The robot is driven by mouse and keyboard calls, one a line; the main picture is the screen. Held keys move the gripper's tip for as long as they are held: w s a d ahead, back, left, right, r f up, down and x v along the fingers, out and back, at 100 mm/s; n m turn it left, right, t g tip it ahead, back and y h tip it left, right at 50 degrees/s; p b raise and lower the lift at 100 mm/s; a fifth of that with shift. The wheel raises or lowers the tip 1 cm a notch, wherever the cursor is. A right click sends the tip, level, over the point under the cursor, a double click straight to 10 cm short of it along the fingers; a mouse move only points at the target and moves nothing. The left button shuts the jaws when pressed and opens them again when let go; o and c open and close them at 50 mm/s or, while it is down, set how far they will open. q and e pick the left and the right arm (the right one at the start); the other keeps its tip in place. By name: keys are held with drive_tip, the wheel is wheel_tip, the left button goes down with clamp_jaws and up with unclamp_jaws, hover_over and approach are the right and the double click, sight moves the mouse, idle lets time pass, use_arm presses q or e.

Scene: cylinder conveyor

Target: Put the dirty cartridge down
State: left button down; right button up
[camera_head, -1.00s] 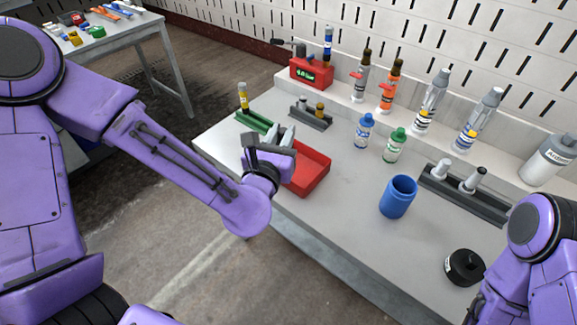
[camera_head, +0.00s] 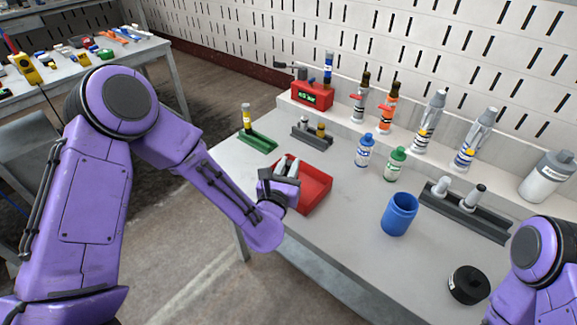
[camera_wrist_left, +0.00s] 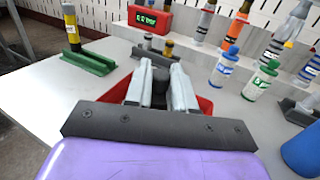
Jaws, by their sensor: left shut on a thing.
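My left gripper (camera_head: 286,170) is over the left part of the red tray (camera_head: 319,196), its two pale grey fingers pointing towards the back of the bench. In the left wrist view the gripper (camera_wrist_left: 160,72) is shut on a dark, short cylindrical piece (camera_wrist_left: 160,88), which I take to be the dirty cartridge. Most of it is hidden between the fingers. The red tray's rim (camera_wrist_left: 205,104) shows on both sides of the fingers there. I cannot tell whether the cartridge touches the tray. My right arm shows at the lower right, but its gripper is out of view.
A green holder (camera_head: 258,143) with a yellow-banded cylinder stands left of the tray, and a grey holder (camera_head: 312,137) behind it. A blue cup (camera_head: 399,214), a black round container (camera_head: 468,285) and small bottles stand to the right. Bare bench lies between tray and cup.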

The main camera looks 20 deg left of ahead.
use_arm(q)
drive_tip(key=shift+s, duration=0.1)
drive_tip(key=shift+f, duration=0.2)
drive_tip(key=c, duration=1)
unclamp_jaws()
drive_tip(key=shift+o, duration=0.2)
drive_tip(key=shift+r, duration=0.25)
drive_tip(key=s+p, duration=0.1)
drive_tip(key=s, duration=1.1)
drive_tip(key=shift+d, duration=0.3)
